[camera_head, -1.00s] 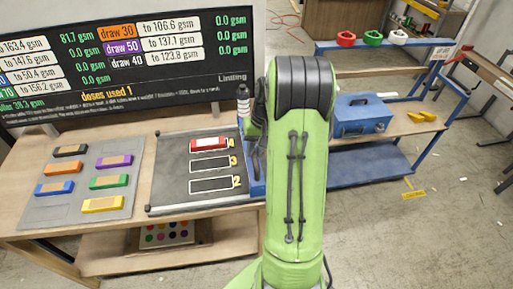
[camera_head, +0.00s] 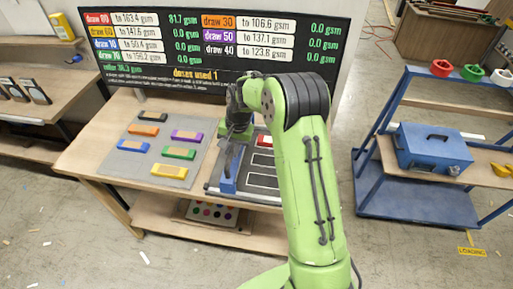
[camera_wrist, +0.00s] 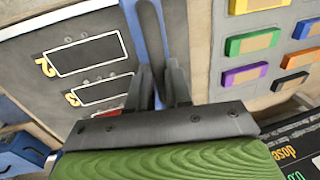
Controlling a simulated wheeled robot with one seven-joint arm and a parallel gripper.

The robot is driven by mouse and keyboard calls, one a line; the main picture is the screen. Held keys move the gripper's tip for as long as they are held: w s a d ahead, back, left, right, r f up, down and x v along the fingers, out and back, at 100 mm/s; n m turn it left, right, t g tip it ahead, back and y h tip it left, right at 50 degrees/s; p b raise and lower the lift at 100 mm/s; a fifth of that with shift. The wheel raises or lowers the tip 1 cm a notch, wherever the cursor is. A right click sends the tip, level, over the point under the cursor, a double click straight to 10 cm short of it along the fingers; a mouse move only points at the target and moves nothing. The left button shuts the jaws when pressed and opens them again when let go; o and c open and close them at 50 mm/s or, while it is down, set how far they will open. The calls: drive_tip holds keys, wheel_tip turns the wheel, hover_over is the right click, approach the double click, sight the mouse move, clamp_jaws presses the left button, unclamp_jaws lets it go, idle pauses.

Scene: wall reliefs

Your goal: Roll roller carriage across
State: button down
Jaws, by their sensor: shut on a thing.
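The roller carriage (camera_head: 229,181) is a blue bar with an upright handle, now at the left side of the grey printing bed (camera_head: 213,188). My gripper (camera_head: 238,128) is over the carriage, partly hidden by my arm in the head view. In the wrist view, my gripper (camera_wrist: 165,88) has its two fingers closed around the dark handle (camera_wrist: 151,40) of the carriage. A blue part of the carriage (camera_wrist: 131,78) shows beside the handle. Outlined slots lie on the bed, and a red block (camera_head: 265,141) sits in the far slot.
A grey tray (camera_head: 150,156) of several coloured blocks lies left of the bed. A dark board (camera_head: 170,80) with readings, including "doses used 1", stands behind. A blue cart (camera_head: 392,210) with a blue toolbox (camera_head: 432,150) stands right. Floor shows between bench and cart.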

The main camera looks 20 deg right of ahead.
drive_tip(key=shift+w+a+r, duration=0.1)
drive_tip(key=shift+w+a, duration=0.35)
drive_tip(key=shift+a, duration=0.25)
drive_tip(key=shift+w+a, duration=0.45)
drive_tip(key=shift+a, duration=0.2)
drive_tip(key=c, duration=1.1)
unclamp_jaws()
drive_tip(key=shift+w+a, duration=0.1)
drive_tip(key=shift+a, duration=0.05)
drive_tip(key=shift+o, duration=0.2)
wheel_tip(320, 180, up, 15)
drive_tip(key=s+d+p, duration=0.2)
drive_tip(key=shift+d+r, duration=0.15)
drive_tip(key=shift+d, duration=0.2)
drive_tip(key=shift+w, duration=0.1)
